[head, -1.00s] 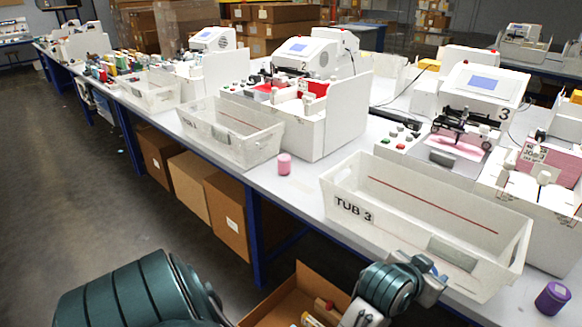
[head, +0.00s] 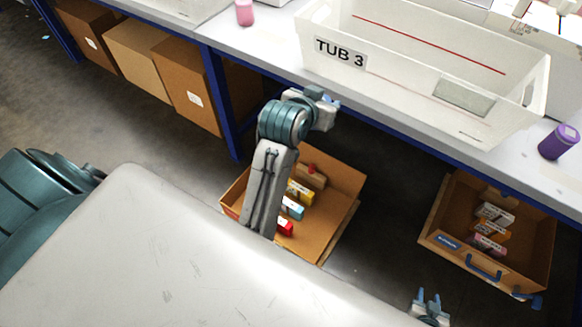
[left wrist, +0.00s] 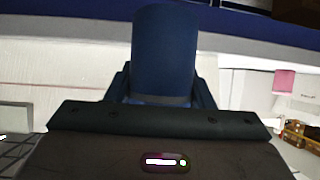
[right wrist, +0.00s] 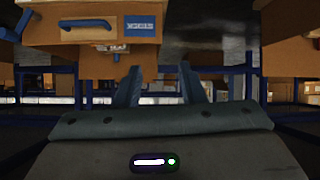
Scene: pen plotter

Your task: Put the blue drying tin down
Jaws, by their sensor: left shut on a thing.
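The blue drying tin (left wrist: 165,50) is a dark blue cylinder, held between the fingers of my left gripper (left wrist: 165,88) in the left wrist view. In the head view my left gripper (head: 330,106) is in front of the bench edge, below the TUB 3 label; I cannot make out the tin there. My right gripper (head: 430,303) is low at the bottom right of the head view. Its fingers stand apart and empty in the right wrist view (right wrist: 160,88).
The white tub (head: 420,75) takes up much of the bench. A pink tin (head: 244,12) stands left of it, a purple tin (head: 558,141) right of it. Bare bench top (head: 265,45) shows between pink tin and tub. Open cardboard boxes (head: 345,190) (head: 535,255) with small packs are below.

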